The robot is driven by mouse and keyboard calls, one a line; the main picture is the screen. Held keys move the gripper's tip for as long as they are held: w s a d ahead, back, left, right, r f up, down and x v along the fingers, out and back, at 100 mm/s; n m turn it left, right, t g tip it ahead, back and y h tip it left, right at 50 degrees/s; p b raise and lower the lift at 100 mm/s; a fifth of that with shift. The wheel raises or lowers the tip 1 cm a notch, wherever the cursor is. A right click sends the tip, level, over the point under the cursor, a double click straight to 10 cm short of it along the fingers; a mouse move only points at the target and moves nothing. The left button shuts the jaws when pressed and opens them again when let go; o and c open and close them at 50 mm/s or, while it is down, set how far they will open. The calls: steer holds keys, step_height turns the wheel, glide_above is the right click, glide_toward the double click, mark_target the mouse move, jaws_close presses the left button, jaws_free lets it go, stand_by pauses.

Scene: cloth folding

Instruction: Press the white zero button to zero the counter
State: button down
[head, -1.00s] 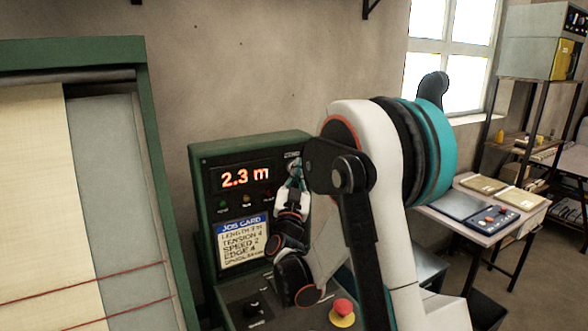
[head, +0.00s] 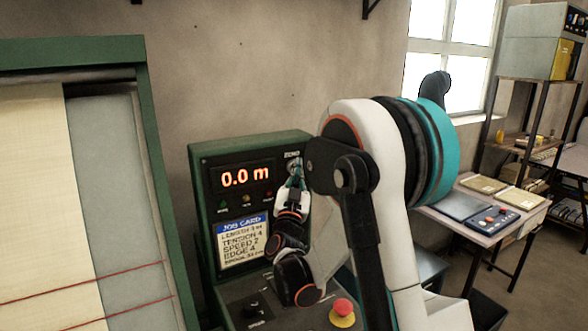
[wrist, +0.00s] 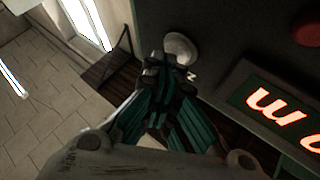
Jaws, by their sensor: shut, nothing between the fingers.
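The counter display (head: 245,177) on the green control panel (head: 205,165) reads 0.0 m in red digits. The white zero button (wrist: 181,46) is round and shows in the wrist view just past my fingertips. In the head view it is mostly hidden behind my gripper (head: 295,172), below the ZERO label. My gripper is shut and empty. In the wrist view its fingertips (wrist: 168,64) are at the near edge of the button, touching it or very close; I cannot tell which.
A job card (head: 243,241) is on the panel below the display. A red emergency-stop knob (head: 343,307) and a black knob (head: 252,308) are on the console below. The green-framed cloth machine (head: 150,130) stands to the left. A side table (head: 500,235) is at the right.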

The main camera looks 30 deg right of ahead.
steer(key=shift+s, duration=0.6)
steer(key=s+b, duration=0.1)
steer(key=s, duration=0.4)
steer(key=shift+d, duration=0.1)
stand_by(0.8)
